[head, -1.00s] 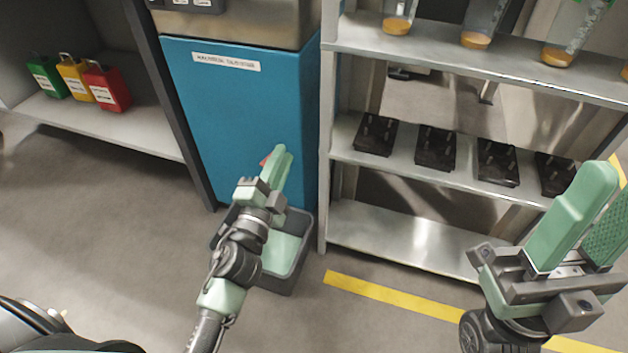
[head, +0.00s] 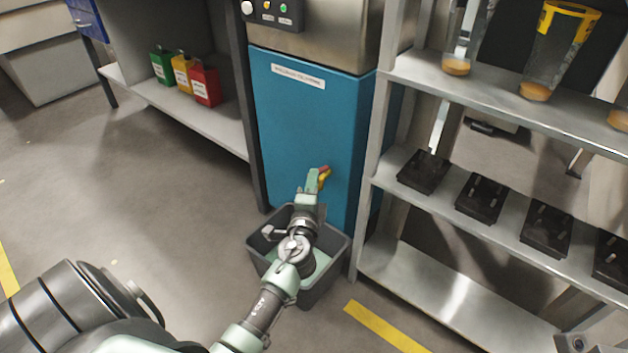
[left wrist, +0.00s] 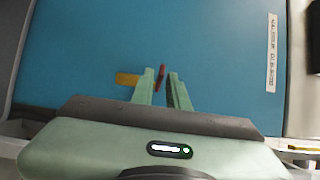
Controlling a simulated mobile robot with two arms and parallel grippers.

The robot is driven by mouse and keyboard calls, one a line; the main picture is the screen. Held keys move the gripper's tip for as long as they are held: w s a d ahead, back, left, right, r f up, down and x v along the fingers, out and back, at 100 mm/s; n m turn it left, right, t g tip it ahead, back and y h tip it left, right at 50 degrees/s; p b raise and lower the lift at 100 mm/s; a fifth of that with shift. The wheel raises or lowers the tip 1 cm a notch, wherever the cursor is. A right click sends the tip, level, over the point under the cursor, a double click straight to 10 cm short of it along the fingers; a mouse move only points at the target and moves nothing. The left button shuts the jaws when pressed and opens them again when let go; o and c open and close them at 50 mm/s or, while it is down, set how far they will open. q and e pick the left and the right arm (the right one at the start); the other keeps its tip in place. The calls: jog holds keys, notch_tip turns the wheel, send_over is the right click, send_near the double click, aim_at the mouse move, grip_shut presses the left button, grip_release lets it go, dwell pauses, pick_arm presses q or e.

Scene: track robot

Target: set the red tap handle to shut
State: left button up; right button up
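The red tap handle (head: 325,172) shows at the front of the blue cabinet (head: 300,120), partly hidden by my left gripper (head: 314,176). In the left wrist view the handle (left wrist: 161,72) appears as a thin red bar between the two fingertips of my left gripper (left wrist: 161,77). The fingers are apart, with gaps beside the handle. The yellow tap body (left wrist: 127,79) lies just left of the fingers there, and a bit of it (head: 324,184) shows in the head view. Only a corner of my right gripper's body shows at the bottom right of the head view; its fingers are out of frame.
A grey bin (head: 340,262) with pale green inside stands on the floor below the tap, under my left arm. A metal shelf rack (head: 425,290) with black trays stands close on the right. Green, yellow and red (head: 206,86) containers sit on a low shelf at left.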

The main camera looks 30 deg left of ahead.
pick_arm(q)
jog(key=shift+w+a, duration=0.2)
jog(key=shift+w, duration=0.2)
grip_shut()
